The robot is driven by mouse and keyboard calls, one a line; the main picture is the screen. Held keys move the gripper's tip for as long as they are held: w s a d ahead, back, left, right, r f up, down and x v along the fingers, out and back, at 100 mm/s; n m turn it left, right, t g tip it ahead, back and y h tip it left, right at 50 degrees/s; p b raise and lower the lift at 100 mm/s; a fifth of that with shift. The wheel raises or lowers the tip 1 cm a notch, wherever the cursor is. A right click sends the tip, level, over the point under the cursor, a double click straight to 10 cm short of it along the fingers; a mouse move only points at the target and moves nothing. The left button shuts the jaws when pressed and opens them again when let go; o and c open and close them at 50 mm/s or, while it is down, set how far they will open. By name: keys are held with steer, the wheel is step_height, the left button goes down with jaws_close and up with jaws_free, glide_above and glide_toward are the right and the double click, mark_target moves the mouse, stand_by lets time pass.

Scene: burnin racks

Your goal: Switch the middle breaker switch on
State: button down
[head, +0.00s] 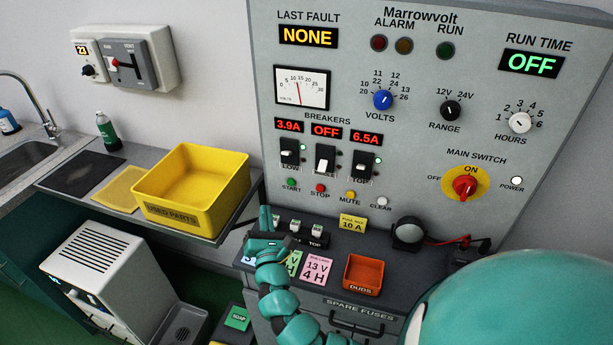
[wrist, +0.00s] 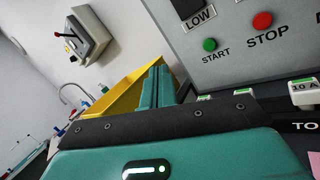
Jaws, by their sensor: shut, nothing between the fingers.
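The middle breaker switch (head: 325,160) is in the head view on the grey panel, under a display (head: 326,132) that reads OFF. Its pale lever looks lower than those of its neighbours. The left breaker (head: 289,151) shows 3.9A above it and the right breaker (head: 363,164) shows 6.5A. My gripper (head: 266,218) is shut and empty, below and left of the breakers, in front of the panel's lower left edge and apart from the switch. In the wrist view its closed fingers (wrist: 157,88) point up; the middle breaker is out of that view.
START (head: 292,183), STOP (head: 320,188) and MUTE (head: 350,195) buttons sit just below the breakers. A yellow used-parts bin (head: 190,205) stands left of my gripper. A fuse ledge, an orange duds tray (head: 363,274) and a round black device (head: 408,233) lie below the panel.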

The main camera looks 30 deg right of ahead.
mark_target(325, 176)
steer(key=s+d+m+g+h, duration=0.1)
steer(key=s+d+g+h, duration=0.4)
steer(key=d, duration=0.5)
steer(key=shift+f+g+h, duration=0.4)
steer(key=shift+g+h, duration=0.1)
steer(key=shift+h, duration=0.7)
steer(key=shift+d, duration=0.15)
steer(key=p+x, duration=0.3)
steer(key=x, duration=0.7)
steer(key=shift+r, duration=0.1)
steer(key=r+p, duration=0.1)
steer(key=s+a+r+p, duration=0.1)
steer(key=r, duration=0.1)
steer(key=shift+s+a+r, duration=0.1)
steer(key=shift+a, duration=0.15)
